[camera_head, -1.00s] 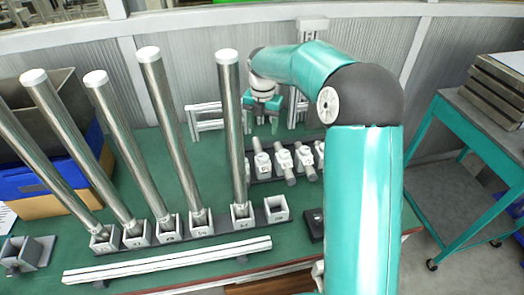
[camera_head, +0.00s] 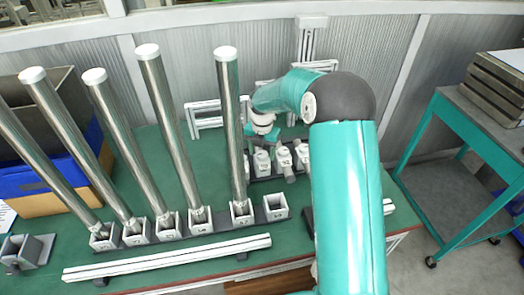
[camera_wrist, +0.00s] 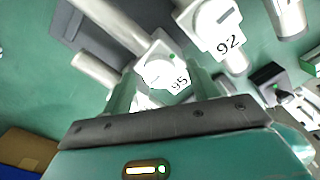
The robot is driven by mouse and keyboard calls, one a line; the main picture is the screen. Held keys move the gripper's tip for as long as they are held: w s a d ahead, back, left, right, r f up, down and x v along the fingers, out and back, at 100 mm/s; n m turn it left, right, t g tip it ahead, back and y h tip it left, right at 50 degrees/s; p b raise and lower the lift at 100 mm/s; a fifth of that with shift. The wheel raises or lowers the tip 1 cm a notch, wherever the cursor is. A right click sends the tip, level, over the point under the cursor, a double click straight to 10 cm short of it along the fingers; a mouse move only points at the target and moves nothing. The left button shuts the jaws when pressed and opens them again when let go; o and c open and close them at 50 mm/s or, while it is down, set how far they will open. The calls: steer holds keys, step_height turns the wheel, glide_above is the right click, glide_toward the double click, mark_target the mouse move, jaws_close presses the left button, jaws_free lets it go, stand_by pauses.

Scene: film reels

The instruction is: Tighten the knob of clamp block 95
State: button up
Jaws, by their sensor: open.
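Clamp block 95 (camera_wrist: 180,84) is a white block with a round knob (camera_wrist: 153,72) and a green dot, seen in the wrist view. My gripper (camera_wrist: 166,88) is open, with one finger on each side of this block in that picture. I cannot tell whether the fingers touch it. Clamp block 92 (camera_wrist: 225,40) stands to its upper right, outside the fingers. In the head view, my gripper (camera_head: 268,134) is above the left end of the clamp row and partly hidden by my wrist.
Several upright steel tubes (camera_head: 232,140) stand in sockets left of the clamps. A white rail (camera_head: 170,259) lies along the front of the green table. A blue bin (camera_head: 40,178) is at the left. A teal cart (camera_head: 450,120) stands at the right.

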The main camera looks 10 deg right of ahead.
steer(key=shift+c, duration=0.5)
steer(key=c, duration=0.9)
